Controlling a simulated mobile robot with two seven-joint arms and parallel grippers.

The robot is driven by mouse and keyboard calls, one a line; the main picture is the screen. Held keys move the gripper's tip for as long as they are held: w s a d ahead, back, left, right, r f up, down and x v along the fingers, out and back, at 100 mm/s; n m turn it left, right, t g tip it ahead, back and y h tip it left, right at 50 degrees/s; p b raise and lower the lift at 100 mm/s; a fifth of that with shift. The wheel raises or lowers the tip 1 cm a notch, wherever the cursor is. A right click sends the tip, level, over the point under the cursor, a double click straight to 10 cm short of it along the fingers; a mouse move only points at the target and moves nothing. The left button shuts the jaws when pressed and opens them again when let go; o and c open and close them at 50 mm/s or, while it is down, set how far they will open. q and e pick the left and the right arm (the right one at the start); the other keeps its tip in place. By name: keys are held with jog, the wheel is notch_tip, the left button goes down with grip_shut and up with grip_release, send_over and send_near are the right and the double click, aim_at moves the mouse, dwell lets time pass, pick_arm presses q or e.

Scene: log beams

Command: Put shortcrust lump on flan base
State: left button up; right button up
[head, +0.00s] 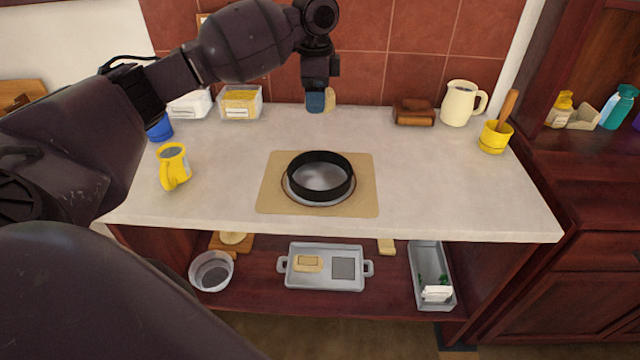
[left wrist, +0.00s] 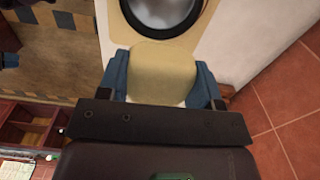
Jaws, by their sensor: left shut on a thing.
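My left gripper (head: 316,101) is at the back of the worktop in the head view. It is shut on the shortcrust lump (head: 330,98), a pale yellow block partly hidden behind the fingers. In the left wrist view the lump (left wrist: 163,72) sits between the two blue fingers of the gripper (left wrist: 160,80). The flan base (head: 322,180) is a grey round surface inside a black ring (head: 320,194), on a tan board (head: 271,195) at mid-worktop. It shows partly at the top of the left wrist view (left wrist: 165,10). My right gripper is not in view.
A yellow mug (head: 173,168) and blue cup (head: 160,128) stand left. A tub of yellow pieces (head: 241,102) is at back left. A brown object (head: 414,112), cream jug (head: 460,103) and yellow pot (head: 493,138) stand right. The worktop around the board is clear. A shelf below holds trays (head: 325,285).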

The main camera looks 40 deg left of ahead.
aim_at(316, 178)
pick_arm(q)
jog(key=shift+w+a+f, duration=0.1)
jog(key=shift+f, duration=0.15)
notch_tip(316, 178, down, 19)
jog(key=b, duration=0.2)
jog(key=shift+b, duration=0.3)
jog(key=shift+w+f, duration=0.1)
jog(key=shift+f, duration=0.25)
jog(key=shift+f, duration=0.15)
jog(key=o, duration=0.8)
jog(key=shift+o, duration=1.3)
